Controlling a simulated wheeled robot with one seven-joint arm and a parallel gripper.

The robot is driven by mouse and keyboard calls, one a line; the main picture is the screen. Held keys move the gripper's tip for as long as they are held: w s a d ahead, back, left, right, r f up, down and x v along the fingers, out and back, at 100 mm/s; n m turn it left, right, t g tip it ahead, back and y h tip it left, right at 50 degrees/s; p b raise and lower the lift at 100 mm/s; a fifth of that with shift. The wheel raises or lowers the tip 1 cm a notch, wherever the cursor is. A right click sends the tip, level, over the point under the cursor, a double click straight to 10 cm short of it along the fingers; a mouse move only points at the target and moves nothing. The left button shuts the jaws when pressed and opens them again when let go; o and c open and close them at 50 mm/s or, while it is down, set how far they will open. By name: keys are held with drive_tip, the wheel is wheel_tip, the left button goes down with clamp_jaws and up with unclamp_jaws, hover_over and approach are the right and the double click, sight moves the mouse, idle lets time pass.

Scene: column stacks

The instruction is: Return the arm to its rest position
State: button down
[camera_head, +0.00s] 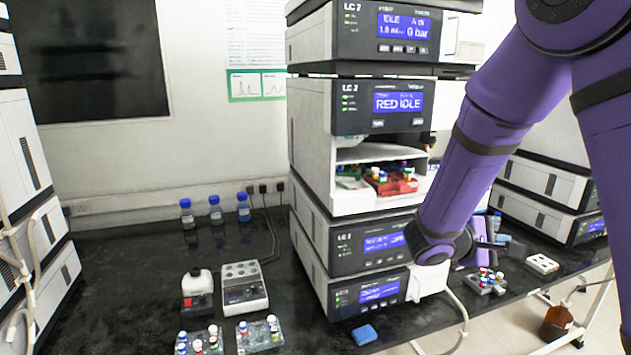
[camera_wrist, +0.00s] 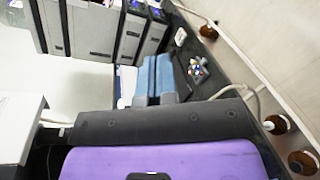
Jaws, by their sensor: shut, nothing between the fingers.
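My purple arm (camera_head: 480,140) reaches down from the upper right in the head view, bent in front of the right side of the middle instrument stack. My gripper (camera_wrist: 155,76) shows in the wrist view as two blue-grey fingers side by side, shut with nothing between them. In the head view the gripper is mostly hidden behind the wrist, low at the right of the stack. The middle stack (camera_head: 313,140) has an open compartment with a red tray (camera_head: 393,186) and a green tray of vials inside.
Vial racks (camera_head: 260,335) (camera_head: 485,282), a grey device (camera_head: 243,290), a white bottle (camera_head: 197,292), blue-capped bottles (camera_head: 215,211) and a blue block (camera_head: 364,334) stand on the black bench. Other stacks stand left (camera_head: 25,160) and right (camera_head: 545,185). A brown bottle (camera_head: 556,320) is on the floor.

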drive_tip(key=s+d+r+m+g+y, duration=0.1)
drive_tip(key=s+r+m+g+y, duration=0.45)
drive_tip(key=s, duration=0.75)
drive_tip(key=s+a+r+m+t+y, duration=0.4)
drive_tip(key=s+a+r+t+y, duration=0.3)
drive_tip(key=s+y, duration=0.3)
drive_tip(key=shift+s+a+r, duration=0.6)
drive_tip(key=shift+s+r, duration=0.1)
drive_tip(key=shift+r, duration=0.1)
